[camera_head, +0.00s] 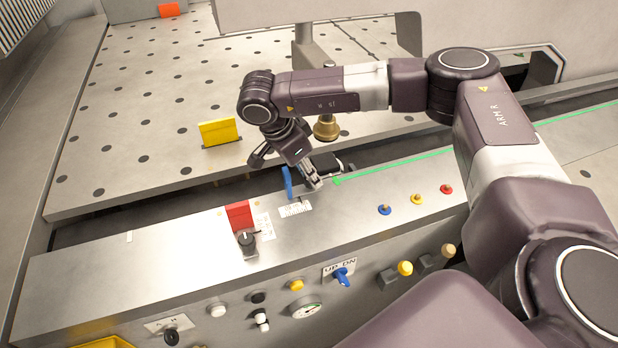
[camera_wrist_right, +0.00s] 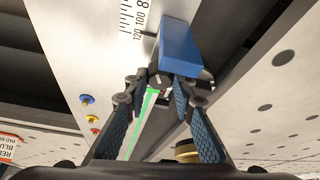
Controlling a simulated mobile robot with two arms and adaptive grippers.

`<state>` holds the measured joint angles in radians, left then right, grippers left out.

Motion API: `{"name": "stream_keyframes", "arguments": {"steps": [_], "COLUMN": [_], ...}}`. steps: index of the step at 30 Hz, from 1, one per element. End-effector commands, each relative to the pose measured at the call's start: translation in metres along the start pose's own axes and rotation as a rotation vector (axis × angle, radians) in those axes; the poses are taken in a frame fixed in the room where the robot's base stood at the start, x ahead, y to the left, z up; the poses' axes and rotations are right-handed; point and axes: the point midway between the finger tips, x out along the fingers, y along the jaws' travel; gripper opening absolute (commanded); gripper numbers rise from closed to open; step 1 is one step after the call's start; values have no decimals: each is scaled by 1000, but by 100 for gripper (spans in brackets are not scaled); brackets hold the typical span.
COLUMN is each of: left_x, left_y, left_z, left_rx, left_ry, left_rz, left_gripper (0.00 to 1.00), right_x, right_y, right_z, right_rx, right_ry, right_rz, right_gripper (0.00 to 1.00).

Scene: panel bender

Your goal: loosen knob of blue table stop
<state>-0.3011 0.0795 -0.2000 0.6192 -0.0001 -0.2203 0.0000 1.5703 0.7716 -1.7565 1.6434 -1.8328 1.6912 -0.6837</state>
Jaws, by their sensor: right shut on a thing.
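The blue table stop (camera_head: 287,182) stands upright at the rear of the steel front ledge, above a white scale (camera_head: 295,209). In the right wrist view it is a blue block (camera_wrist_right: 182,48) just beyond the fingertips. Its dark knob (camera_wrist_right: 158,76) lies between the fingertips there and is partly covered by them. In the head view the knob is hidden by the hand. My right gripper (camera_head: 314,180), also in the right wrist view (camera_wrist_right: 160,88), reaches in from the right and is shut on the knob. My left gripper is out of view.
A red stop (camera_head: 238,215) with a black knob (camera_head: 247,241) stands to the left on the ledge. A yellow block (camera_head: 219,132) and a brass-coloured knob (camera_head: 327,127) are behind. Buttons and a gauge (camera_head: 306,310) line the front panel. A green line runs right.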

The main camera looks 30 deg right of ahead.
Motion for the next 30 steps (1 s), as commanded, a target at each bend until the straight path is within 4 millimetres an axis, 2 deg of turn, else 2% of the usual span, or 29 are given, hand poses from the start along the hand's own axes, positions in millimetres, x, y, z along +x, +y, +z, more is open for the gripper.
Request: {"name": "stream_keyframes", "arguments": {"steps": [1,21,30], "left_x": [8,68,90], "left_y": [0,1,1], "left_z": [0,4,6], "left_rx": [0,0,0], "left_ry": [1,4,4], "left_rz": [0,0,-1], "left_gripper": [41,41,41], "right_x": [2,3,2], "right_y": [0,2,3], "right_z": [1,-1,-2], "right_rx": [-40,-622,-840], "right_ry": [-2,2,3], "right_rz": [-23,-267,-357], "right_gripper": [0,0,0]}}
